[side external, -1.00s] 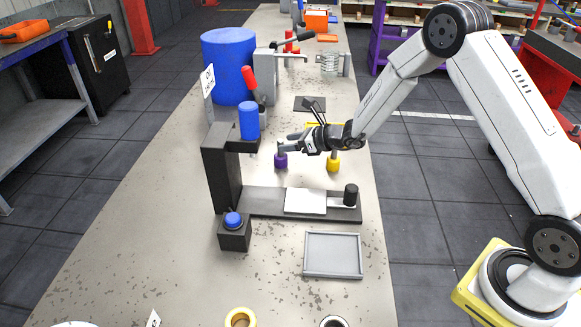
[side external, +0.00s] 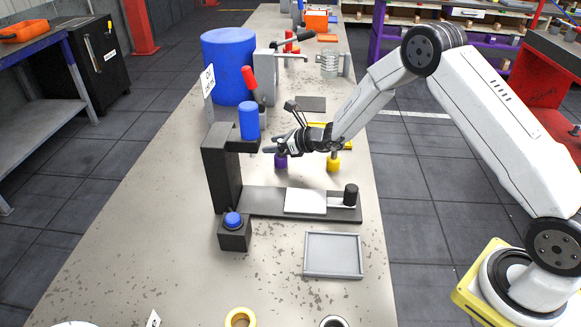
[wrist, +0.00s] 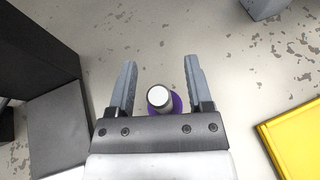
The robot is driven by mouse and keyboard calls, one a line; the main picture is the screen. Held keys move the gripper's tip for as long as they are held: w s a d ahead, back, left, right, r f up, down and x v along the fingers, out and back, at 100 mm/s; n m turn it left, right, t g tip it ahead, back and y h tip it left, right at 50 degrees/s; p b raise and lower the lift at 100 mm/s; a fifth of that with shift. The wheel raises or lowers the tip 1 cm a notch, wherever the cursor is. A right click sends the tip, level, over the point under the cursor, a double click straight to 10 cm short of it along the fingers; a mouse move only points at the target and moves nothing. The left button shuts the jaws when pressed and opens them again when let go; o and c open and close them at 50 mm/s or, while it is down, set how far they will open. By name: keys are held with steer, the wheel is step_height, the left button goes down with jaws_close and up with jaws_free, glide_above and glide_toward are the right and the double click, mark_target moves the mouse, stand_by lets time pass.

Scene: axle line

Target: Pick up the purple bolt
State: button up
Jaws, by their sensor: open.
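The purple bolt (side external: 281,162) stands on the worktop behind the black press, purple head down. In the side view my gripper covers its upper part. In the wrist view the purple head (wrist: 177,103) shows beside the round grey shank end (wrist: 159,96). My gripper (side external: 268,147) is open and reaches over the bolt from the right. In the wrist view the two fingers of my gripper (wrist: 160,64) lie on either side of the shank, with gaps on both sides. The bolt is close to the palm bar, which hides part of the head.
A yellow-headed bolt (side external: 333,164) stands to the right. The black press (side external: 222,170) with its blue cylinder (side external: 249,121) is close to the left of the fingertips. A blue drum (side external: 228,65) stands farther back. A grey tray (side external: 333,254) lies in front.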

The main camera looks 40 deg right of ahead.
stand_by(0.3)
jaws_close()
steer(key=shift+r, duration=0.15)
steer(key=shift+r, duration=0.75)
steer(key=s+r, duration=1.1)
steer(key=s, duration=0.3)
steer(key=shift+d+r, duration=0.15)
